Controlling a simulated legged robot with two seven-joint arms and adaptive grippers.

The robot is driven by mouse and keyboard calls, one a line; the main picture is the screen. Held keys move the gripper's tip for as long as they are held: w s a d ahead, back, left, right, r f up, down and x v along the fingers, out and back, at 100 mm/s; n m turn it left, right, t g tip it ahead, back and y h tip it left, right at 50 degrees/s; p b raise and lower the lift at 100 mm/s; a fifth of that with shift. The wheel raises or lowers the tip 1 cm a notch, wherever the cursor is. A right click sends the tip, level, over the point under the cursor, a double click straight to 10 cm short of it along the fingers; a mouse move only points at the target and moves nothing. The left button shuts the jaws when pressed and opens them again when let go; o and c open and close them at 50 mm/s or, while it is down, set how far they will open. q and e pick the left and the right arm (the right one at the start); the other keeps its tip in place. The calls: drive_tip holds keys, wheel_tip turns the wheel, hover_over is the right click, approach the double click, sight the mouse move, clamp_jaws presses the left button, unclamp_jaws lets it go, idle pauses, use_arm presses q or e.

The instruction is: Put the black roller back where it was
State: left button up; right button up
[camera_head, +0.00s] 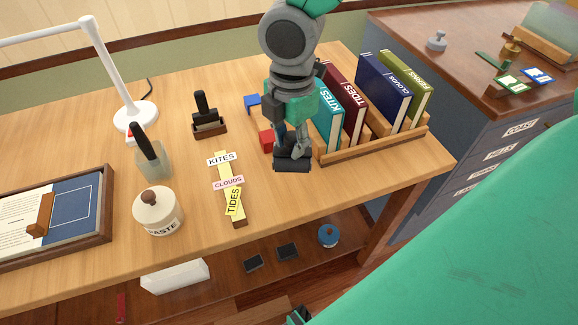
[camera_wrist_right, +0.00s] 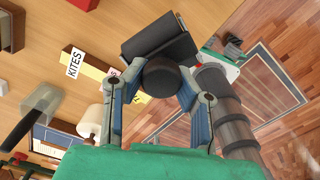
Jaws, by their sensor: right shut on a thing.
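My right gripper (camera_head: 292,148) reaches down over the front part of the desk, left of the book rack. It is shut on the black roller (camera_head: 291,166), which shows below the fingers. In the right wrist view the roller (camera_wrist_right: 158,42) is a dark, wide body with a round knob between the fingers of my right gripper (camera_wrist_right: 163,85). I cannot tell whether the roller touches the desk. A black-handled tool (camera_head: 202,104) stands upright in a small wooden tray (camera_head: 209,130) to the left. My left gripper is not seen.
Yellow labelled strips (camera_head: 228,182) and a paste jar (camera_head: 158,211) are left of the gripper. The book rack (camera_head: 375,142) is close on the right. The desk's front edge is near.

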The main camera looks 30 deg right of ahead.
sight(289, 137)
drive_tip(key=f, duration=0.3)
drive_tip(key=shift+d+f+b, duration=0.35)
drive_tip(key=shift+f, duration=0.05)
drive_tip(key=shift+w+a+f, duration=0.1)
drive_tip(key=shift+a+f, duration=0.05)
drive_tip(key=shift+f, duration=0.15)
drive_tip(key=shift+a+f, duration=0.15)
drive_tip(key=shift+a, duration=0.15)
drive_tip(key=f, duration=0.1)
drive_tip(key=a+f+b, duration=0.1)
drive_tip(key=f, duration=0.1)
drive_tip(key=shift+f, duration=0.1)
drive_tip(key=shift+d, duration=0.5)
drive_tip(key=o, duration=1)
drive_tip(key=shift+d+f, duration=0.1)
drive_tip(key=shift+d, duration=0.15)
drive_tip(key=shift+a, duration=0.25)
drive_tip(key=shift+a+r, duration=0.25)
drive_tip(key=shift+a, duration=0.1)
drive_tip(key=r+p, duration=0.1)
drive_tip(key=r, duration=0.2)
drive_tip(key=r+p, duration=0.1)
drive_tip(key=r, duration=0.3)
drive_tip(key=d+r+p, duration=0.1)
drive_tip(key=r, duration=0.3)
drive_tip(key=shift+a+r, duration=0.4)
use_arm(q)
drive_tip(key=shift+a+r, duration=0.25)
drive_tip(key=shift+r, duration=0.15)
